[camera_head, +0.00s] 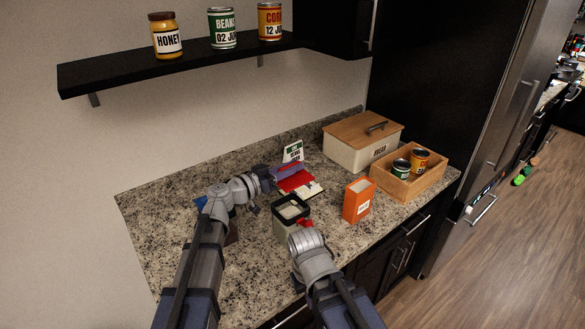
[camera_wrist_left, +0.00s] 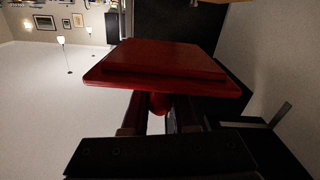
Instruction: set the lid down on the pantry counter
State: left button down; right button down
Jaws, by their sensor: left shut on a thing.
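The red lid (camera_head: 297,183) is held over the back part of the speckled granite counter (camera_head: 160,225). In the left wrist view it is a flat red square plate (camera_wrist_left: 165,58) with its knob between my fingers. My left gripper (camera_wrist_left: 160,118) is shut on that knob; it also shows in the head view (camera_head: 284,171). I cannot tell how high the lid is above the counter. An open canister (camera_head: 291,210) with a dark rim stands in front of it. My right gripper (camera_head: 301,228) is at the canister's near side, its fingers mostly hidden beside a small red patch.
An orange box (camera_head: 358,201) stands right of the canister. A wooden crate (camera_head: 408,186) with two cans and a bread box (camera_head: 362,143) fill the right end. A small sign (camera_head: 293,152) stands behind the lid. A shelf (camera_head: 180,65) hangs above.

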aim_at(247, 289)
jog(key=u, duration=0.8)
jog(key=l+u, duration=0.5)
jog(key=k+l+u, duration=0.1)
jog(key=l+u, duration=0.4)
jog(key=k+l+u, duration=0.2)
jog(key=l+u, duration=0.25)
jog(key=k+l, duration=0.2)
jog(key=l, duration=0.2)
jog(key=k+l+u, duration=0.1)
jog(key=k+l, duration=0.15)
jog(key=l, duration=0.15)
jog(key=k+l, duration=0.25)
jog(key=l, duration=0.15)
jog(key=u, duration=0.05)
